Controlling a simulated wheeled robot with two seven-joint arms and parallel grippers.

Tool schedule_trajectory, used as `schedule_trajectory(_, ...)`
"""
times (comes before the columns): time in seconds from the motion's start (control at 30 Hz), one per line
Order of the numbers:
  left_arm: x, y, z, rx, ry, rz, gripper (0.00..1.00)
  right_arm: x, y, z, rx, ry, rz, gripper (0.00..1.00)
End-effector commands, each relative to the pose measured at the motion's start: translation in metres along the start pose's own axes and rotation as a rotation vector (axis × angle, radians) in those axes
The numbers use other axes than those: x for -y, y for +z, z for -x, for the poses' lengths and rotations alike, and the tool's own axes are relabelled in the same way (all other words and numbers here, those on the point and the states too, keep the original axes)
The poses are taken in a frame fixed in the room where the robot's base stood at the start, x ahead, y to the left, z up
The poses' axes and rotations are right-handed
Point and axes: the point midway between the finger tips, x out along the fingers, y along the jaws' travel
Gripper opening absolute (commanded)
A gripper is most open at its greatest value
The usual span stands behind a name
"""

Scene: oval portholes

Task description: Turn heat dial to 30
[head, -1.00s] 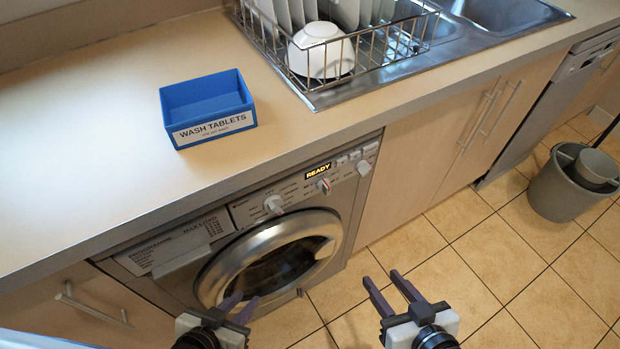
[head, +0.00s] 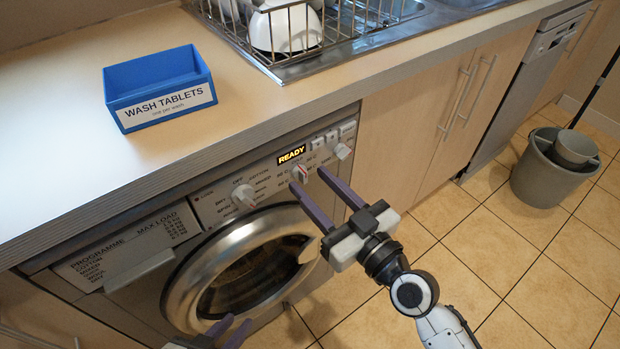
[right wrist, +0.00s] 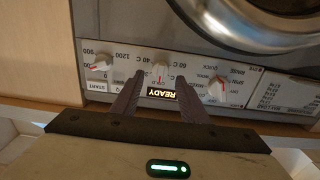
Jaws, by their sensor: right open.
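The heat dial (head: 300,173) is a small pale knob with a red mark, under the lit READY display (head: 291,155) on the washing machine's panel. In the right wrist view, which is upside down, the heat dial (right wrist: 160,70) has 40 C and 60 C labels near it; I cannot read its exact setting. My right gripper (head: 308,179) is open. Its two dark fingers (right wrist: 160,78) reach toward the panel, one on each side of the heat dial; contact cannot be told. My left gripper (head: 237,321) is low at the bottom edge, partly cut off, open and empty.
The programme dial (head: 244,194) and the spin dial (head: 342,151) flank the heat dial closely. The counter edge overhangs the panel. A blue wash tablets box (head: 160,88) sits on the counter. A grey bucket (head: 545,175) stands on the floor at right.

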Motion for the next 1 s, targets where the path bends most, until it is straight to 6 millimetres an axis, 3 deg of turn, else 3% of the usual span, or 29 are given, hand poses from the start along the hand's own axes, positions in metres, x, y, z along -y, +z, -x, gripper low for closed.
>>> schedule_trajectory(0.2,0.0,0.001,-0.001,0.002,-0.001,0.001,0.24,0.0,0.0,-0.018,0.001,0.0,-0.001,0.4)
schedule_trajectory(0.47,0.0,0.001,-0.001,0.0,-0.001,0.001,0.24,0.0,0.001,-0.019,0.002,0.0,0.0,0.4)
schedule_trajectory(0.7,0.0,0.0,-0.001,-0.001,-0.001,0.001,0.24,0.0,0.001,-0.019,0.002,0.0,0.001,0.03)
schedule_trajectory(1.0,0.0,-0.001,0.0,-0.002,-0.002,0.001,0.24,-0.001,0.001,-0.019,0.002,0.0,-0.028,0.01)
